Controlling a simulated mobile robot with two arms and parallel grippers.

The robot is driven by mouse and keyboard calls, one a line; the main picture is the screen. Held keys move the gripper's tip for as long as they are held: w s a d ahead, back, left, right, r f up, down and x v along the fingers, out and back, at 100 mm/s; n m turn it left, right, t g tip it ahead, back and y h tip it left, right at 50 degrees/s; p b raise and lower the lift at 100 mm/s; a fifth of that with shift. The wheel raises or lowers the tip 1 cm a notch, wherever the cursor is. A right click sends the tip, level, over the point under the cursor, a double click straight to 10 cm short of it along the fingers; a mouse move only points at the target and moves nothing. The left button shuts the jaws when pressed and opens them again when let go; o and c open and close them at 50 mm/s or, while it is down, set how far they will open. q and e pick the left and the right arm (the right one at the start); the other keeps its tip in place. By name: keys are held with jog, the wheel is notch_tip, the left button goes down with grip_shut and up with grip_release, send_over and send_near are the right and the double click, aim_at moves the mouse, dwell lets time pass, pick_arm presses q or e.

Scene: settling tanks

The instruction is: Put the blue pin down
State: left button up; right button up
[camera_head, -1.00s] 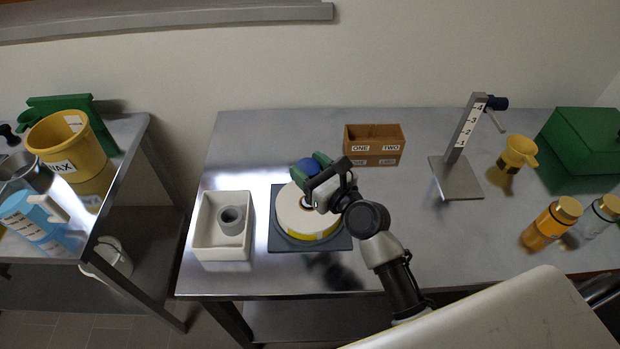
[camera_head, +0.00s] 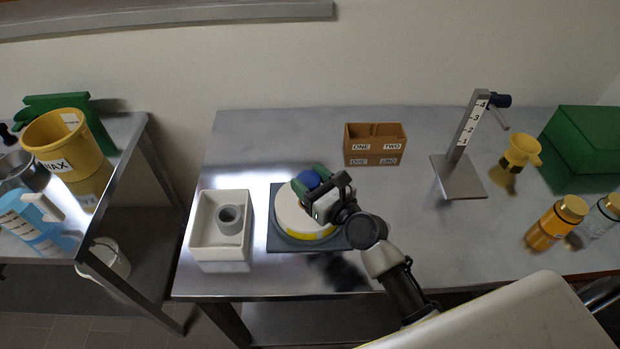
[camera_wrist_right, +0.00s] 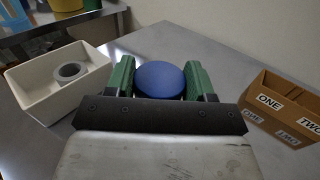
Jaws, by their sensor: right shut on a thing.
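The blue pin shows as a round blue head (camera_head: 309,179) between the green-tipped fingers of my right gripper (camera_head: 312,182). In the right wrist view the blue head (camera_wrist_right: 160,79) sits between both green fingers (camera_wrist_right: 161,82), which are shut on it. The lower part of the pin is hidden. The gripper is over a white round disc (camera_head: 296,212) with a yellow mark, on a dark square base (camera_head: 283,244). I cannot tell whether the pin touches the disc. My left gripper is not in view.
A white tray (camera_head: 195,228) holding a grey ring (camera_head: 231,219) stands left of the disc. A brown box (camera_head: 375,159) labelled ONE and TWO stands behind to the right. A metal stand (camera_head: 460,176), a yellow cup (camera_head: 519,152) and bottles are further right. The table's middle is clear.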

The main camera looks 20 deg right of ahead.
jog(key=o, duration=0.9)
jog(key=shift+r, duration=0.25)
jog(key=shift+r+p, duration=0.5)
jog(key=shift+p, duration=0.05)
jog(key=b+v, duration=0.2)
jog(key=v, duration=1)
jog(key=shift+f+b, duration=0.1)
jog(key=shift+b, duration=0.25)
